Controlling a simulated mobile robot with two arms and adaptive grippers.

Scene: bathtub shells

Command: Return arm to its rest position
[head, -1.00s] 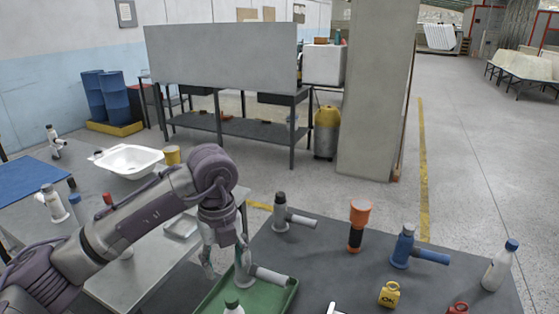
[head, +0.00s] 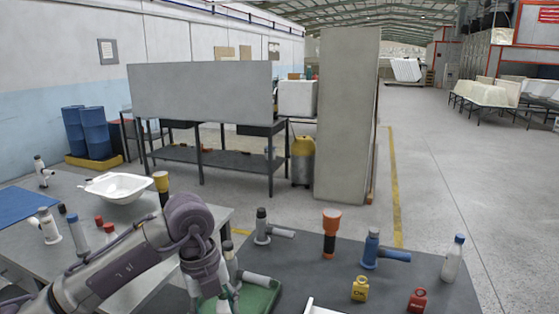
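My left arm comes in from the lower left and bends down at its purple-grey wrist. My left gripper (head: 212,290) hangs at the lower edge of the head view, beside the green tray (head: 262,298). Its fingers are partly cut off and mixed with the things behind, so I cannot tell whether they are open. A grey and white tool (head: 256,279) with a dark top lies at the tray next to the gripper. A white bottle with a green cap (head: 224,305) is partly visible there. My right gripper does not show.
The dark table holds a grey tool (head: 265,230), an orange-topped tool (head: 331,235), a blue tool (head: 375,250), a blue-capped bottle (head: 453,260), a yellow weight (head: 360,289) and a red weight (head: 417,301). A white basin (head: 118,187) sits on the left table. A pillar (head: 347,115) stands behind.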

